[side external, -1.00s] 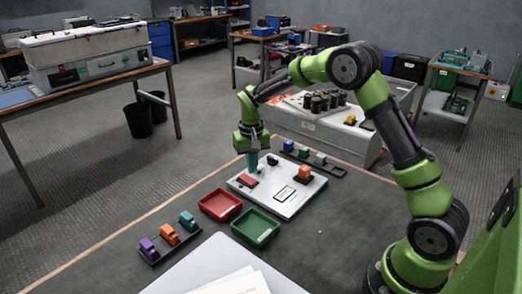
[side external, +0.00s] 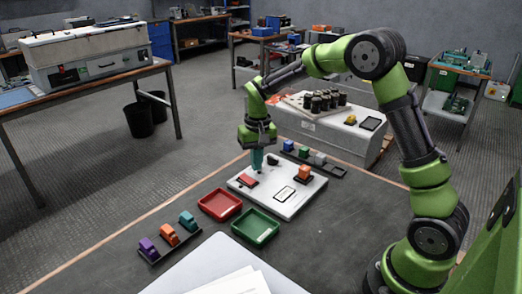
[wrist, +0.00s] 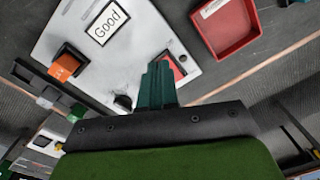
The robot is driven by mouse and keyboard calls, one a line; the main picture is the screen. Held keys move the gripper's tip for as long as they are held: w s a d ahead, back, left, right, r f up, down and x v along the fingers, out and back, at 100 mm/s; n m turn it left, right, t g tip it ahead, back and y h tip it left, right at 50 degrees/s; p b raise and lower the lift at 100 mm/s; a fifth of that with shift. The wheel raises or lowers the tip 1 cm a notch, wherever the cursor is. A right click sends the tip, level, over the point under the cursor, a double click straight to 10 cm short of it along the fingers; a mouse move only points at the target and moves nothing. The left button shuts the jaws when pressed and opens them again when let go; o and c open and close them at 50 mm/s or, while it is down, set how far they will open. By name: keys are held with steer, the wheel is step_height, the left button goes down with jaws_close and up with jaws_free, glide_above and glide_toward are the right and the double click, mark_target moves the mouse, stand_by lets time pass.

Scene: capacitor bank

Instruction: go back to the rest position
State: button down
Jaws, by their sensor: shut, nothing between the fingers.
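My gripper (side external: 257,159) is above the far left part of a white board (side external: 284,206). Its teal fingers are together with nothing between them. In the wrist view the shut fingers (wrist: 157,84) are over the board (wrist: 150,32), partly hiding a red patch (wrist: 177,66) on it. A small black part (side external: 272,159) stands on the board beside the fingers. An orange block (side external: 305,173) sits on a dark base at the board's right; it also shows in the wrist view (wrist: 65,66). A label reading "Good" (wrist: 108,23) is on the board.
A red tray (side external: 220,205) and a green tray (side external: 255,227) lie in front of the board, both empty. A dark rack (side external: 170,243) holds purple, orange and teal blocks. Another rack (side external: 330,167) with several blocks lies behind the board. A white box with dark cylinders (side external: 322,103) stands beyond.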

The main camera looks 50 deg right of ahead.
steer(key=s+a+r+n+t, duration=0.1)
steer(key=s+a+r+t, duration=0.2)
steer(key=s+r, duration=0.4)
steer(key=s+a+r+t+y, duration=0.1)
steer(key=s+a+r+t, duration=0.3)
steer(key=s, duration=1)
step_height(320, 180, up, 4)
steer(key=shift+s+a+f+n+y, duration=0.2)
steer(key=shift+s+a+n+y, duration=0.1)
steer(key=shift+s+a+n, duration=0.15)
